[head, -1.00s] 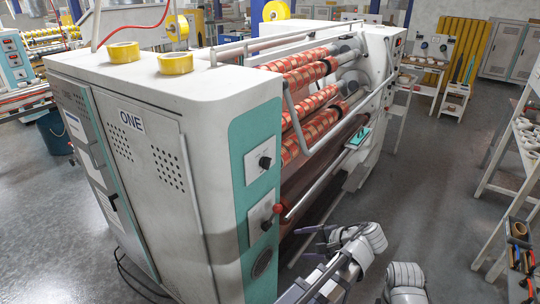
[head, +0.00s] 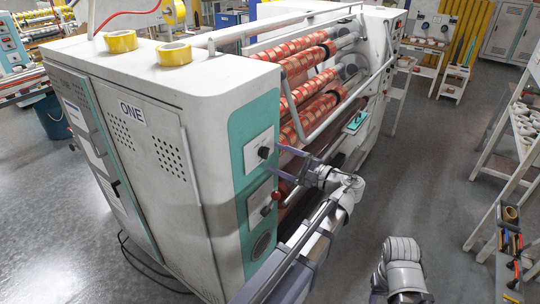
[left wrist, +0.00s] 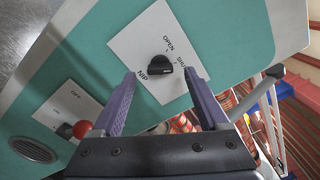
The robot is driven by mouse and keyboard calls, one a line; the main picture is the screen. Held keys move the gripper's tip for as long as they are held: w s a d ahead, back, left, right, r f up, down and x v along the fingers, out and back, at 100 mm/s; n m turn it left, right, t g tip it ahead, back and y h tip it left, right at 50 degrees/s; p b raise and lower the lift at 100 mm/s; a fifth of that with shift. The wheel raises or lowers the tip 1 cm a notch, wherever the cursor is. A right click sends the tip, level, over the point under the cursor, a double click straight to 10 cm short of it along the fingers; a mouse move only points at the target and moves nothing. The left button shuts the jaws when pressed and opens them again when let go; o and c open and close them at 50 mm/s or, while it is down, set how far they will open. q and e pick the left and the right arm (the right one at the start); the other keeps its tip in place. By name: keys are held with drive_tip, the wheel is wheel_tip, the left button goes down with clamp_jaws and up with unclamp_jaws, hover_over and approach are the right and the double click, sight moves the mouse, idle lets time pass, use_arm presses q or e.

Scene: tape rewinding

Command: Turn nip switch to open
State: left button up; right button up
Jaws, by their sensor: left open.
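The nip switch is a black knob (head: 263,152) on a white plate in the teal end panel of the machine. In the left wrist view, the knob (left wrist: 158,66) sits on a plate (left wrist: 140,38) marked NIP, OPEN and SHUT. A pale mark on the knob seems to face the SHUT side. My left gripper (head: 273,162) is open in front of the panel. In the left wrist view, its purple fingers (left wrist: 159,75) stand on either side of the knob, apart from it in the picture. The depth left to the knob is unclear. My right gripper is not visible.
Below the nip plate is a second switch with a red knob (head: 277,195); it shows close to a left finger in the left wrist view (left wrist: 82,128). Film rollers (head: 315,80) and a metal bar run behind the panel. Shelves (head: 510,160) stand right, across open floor.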

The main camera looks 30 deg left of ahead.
sight(268, 154)
use_arm(q)
drive_tip(key=shift+w+a, duration=0.15)
drive_tip(key=shift+a, duration=1.65)
drive_tip(key=shift+c, duration=0.2)
clamp_jaws()
